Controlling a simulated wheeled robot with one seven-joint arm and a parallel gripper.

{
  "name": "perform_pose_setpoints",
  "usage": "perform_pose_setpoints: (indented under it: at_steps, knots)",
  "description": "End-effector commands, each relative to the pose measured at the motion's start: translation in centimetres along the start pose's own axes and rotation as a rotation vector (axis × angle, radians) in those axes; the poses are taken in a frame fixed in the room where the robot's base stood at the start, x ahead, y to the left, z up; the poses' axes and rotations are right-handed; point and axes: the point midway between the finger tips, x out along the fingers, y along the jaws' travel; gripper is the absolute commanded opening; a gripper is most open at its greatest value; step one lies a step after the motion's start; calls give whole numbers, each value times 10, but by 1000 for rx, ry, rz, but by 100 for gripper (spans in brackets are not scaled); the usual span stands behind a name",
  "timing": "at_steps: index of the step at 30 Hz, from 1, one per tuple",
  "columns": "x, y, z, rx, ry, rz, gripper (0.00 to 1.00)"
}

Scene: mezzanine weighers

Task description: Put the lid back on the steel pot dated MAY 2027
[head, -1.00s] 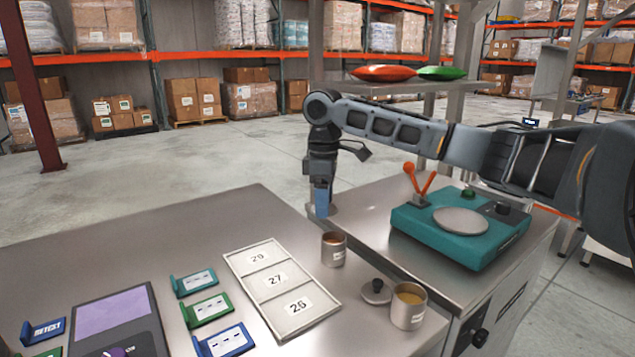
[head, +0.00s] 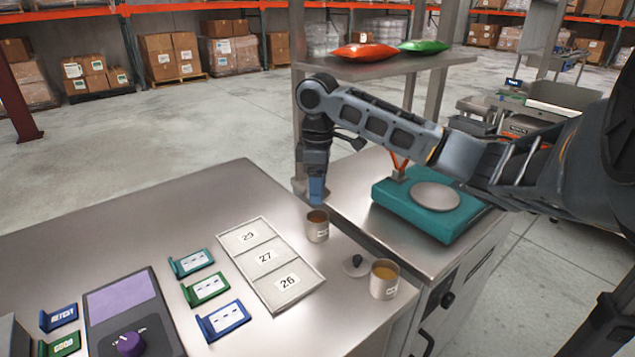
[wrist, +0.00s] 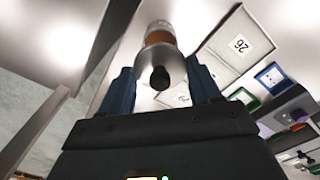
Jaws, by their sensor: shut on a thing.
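My gripper (head: 316,190) hangs fingers-down just above and behind a steel pot with brown contents (head: 317,229). In the wrist view, its blue fingers (wrist: 161,78) are shut on a grey lid with a black knob (wrist: 146,62). The head view does not clearly show this held lid. An open pot (wrist: 160,36) with orange-brown contents appears beyond the lid in the wrist view. A second steel pot with amber contents (head: 384,282) stands open nearer the front. Another lid with a dark knob (head: 355,267) lies on the bench beside it. The pot labels are too small to read.
A tray marked 29, 27 and 26 (head: 318,279) lies left of the pots. Several coloured card holders (head: 207,288) and a device with a purple screen (head: 121,303) are farther left. A teal scale (head: 430,207) stands at right, below a shelf (head: 390,68).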

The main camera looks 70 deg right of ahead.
Motion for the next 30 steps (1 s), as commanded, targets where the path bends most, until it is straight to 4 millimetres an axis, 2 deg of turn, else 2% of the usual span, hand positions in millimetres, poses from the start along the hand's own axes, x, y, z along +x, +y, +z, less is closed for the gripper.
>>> perform_pose_setpoints:
  at_steps: [6, 15, 21, 30]
  knots:
    - [23, 0, 0, -1, -2, -1, 33]
    - [46, 0, 0, 1, 0, -1, 33]
    - [53, 0, 0, 0, 0, -1, 33]
    - [53, 0, 0, -1, 0, -1, 33]
